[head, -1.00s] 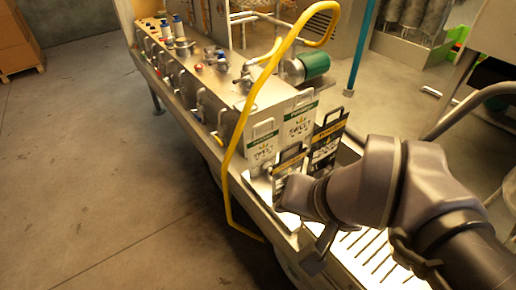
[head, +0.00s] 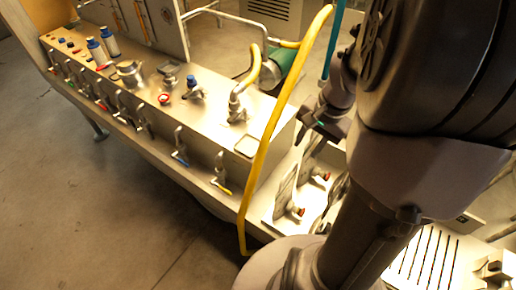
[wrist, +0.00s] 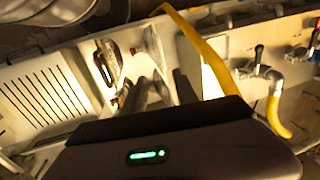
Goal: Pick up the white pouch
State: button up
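I cannot make out the printed white pouch for certain in either current view; my arm covers much of that corner. Dark flat shapes with red-tipped fittings, one (head: 285,193) in front and one farther back, stand on the bright ledge at the end of the steel bench. In the wrist view similar upright flat pieces (wrist: 108,62) stand beyond my fingers. My gripper (head: 312,143) hangs above the rear one, fingers pointing down. In the wrist view my gripper (wrist: 158,92) shows dark fingers apart, with nothing seen between them.
A yellow hose (head: 265,155) arches close to the left of my gripper. The steel bench (head: 150,95) with valves and bottles lies left. A slotted grate (head: 425,255) lies right, partly behind my arm. The floor at left is clear.

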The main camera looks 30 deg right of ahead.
jog(key=b, duration=0.3)
send_near(291, 168)
notch_tip(291, 168, down, 5)
jog(key=f, duration=0.2)
jog(key=w+f+b, duration=0.2)
jog(key=f, duration=0.1)
jog(key=shift+a+f, duration=0.3)
jog(key=shift+f, duration=0.05)
jog(key=shift+s+r, duration=0.1)
jog(key=shift+s, duration=0.05)
jog(key=shift+c, duration=1)
grip_shut()
